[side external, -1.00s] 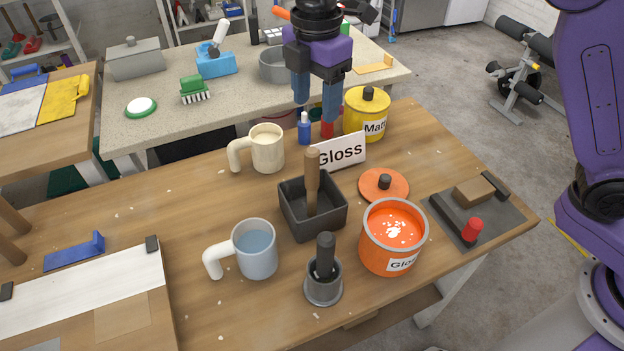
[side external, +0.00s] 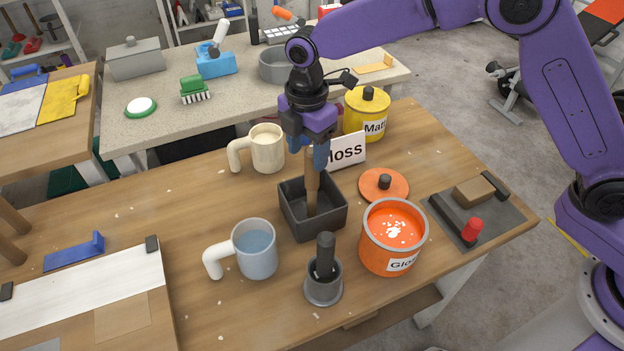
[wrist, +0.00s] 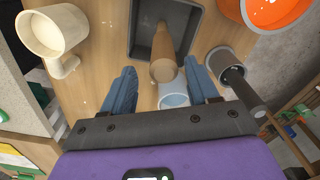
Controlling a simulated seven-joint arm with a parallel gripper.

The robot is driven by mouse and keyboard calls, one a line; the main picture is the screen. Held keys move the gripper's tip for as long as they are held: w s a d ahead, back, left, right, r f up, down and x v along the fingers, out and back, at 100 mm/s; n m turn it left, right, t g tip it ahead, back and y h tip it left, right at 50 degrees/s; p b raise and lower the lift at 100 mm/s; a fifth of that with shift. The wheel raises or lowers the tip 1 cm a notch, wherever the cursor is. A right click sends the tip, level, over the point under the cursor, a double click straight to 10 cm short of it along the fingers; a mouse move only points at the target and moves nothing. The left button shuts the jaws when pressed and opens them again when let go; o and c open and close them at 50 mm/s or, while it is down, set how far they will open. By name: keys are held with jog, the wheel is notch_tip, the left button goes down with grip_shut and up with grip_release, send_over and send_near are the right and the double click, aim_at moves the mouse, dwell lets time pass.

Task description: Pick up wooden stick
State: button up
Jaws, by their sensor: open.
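The wooden stick (side external: 312,188) stands nearly upright in a dark grey square box (side external: 335,220) on the wooden table. My gripper (side external: 307,160) is open just above and behind the box, with its blue fingers at the height of the stick's top. In the wrist view the stick (wrist: 164,55) points toward the camera, its round end between and a little beyond my open fingers (wrist: 163,80). The box (wrist: 142,30) also shows there.
A cream mug (side external: 267,150) and a white "Gloss" sign (side external: 349,151) stand close to my gripper. A blue-grey mug (side external: 256,262), a grey holder with a dark handle (side external: 323,285) and an orange paint pot (side external: 380,255) stand in front. The table's left middle is clear.

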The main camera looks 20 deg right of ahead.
aim_at(312, 169)
jog(key=f, duration=0.4)
jog(key=shift+s+d+f, duration=0.15)
jog(key=shift+d+f, duration=0.1)
jog(key=shift+d, duration=0.15)
jog(key=shift+f, duration=0.5)
grip_shut()
